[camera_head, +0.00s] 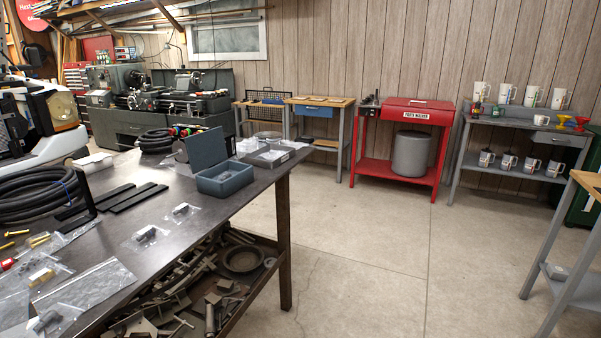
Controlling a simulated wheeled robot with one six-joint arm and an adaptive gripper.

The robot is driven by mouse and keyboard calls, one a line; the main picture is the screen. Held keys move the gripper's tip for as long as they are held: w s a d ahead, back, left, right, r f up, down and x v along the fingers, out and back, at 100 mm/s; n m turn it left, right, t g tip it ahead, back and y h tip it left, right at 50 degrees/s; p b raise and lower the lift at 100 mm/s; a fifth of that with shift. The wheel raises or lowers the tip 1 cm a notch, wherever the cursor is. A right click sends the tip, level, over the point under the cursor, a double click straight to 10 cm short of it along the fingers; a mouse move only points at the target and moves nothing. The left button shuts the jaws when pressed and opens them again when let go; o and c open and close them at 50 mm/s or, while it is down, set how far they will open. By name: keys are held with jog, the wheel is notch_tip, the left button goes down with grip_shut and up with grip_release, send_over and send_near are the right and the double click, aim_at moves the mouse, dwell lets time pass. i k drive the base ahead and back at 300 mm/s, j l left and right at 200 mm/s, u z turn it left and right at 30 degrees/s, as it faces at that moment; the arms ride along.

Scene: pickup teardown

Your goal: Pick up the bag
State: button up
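Several clear plastic bags lie on the dark workbench (215,215) at the left. One flat, large bag (85,287) lies near the front edge, and I cannot see anything inside it. Small bags with dark parts lie nearby: one bag (146,236) at mid-bench, one bag (182,211) farther back, and one bag (50,320) at the bottom left. Another bag (42,277) holds a tan part. The picture does not show which bag the task means. My gripper is not in view.
On the bench are coiled black hose (40,197), black strips (133,196) and an open blue-grey box (224,178). Metal parts fill the shelf below (262,240). A red parts washer (405,115) and mug shelf (520,125) stand behind. The concrete floor (370,250) is clear.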

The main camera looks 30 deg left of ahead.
aim_at(227, 175)
jog(key=i+j+u, duration=0.1)
jog(key=i+u, duration=0.7)
jog(key=i+l+u, duration=0.25)
jog(key=i+u, duration=0.55)
jog(key=u, duration=0.15)
jog(key=i+u, duration=0.3)
jog(key=u, duration=0.15)
jog(key=i+l+u, duration=0.2)
jog(key=u, duration=0.3)
jog(key=i+l, duration=0.05)
jog(key=i, duration=0.05)
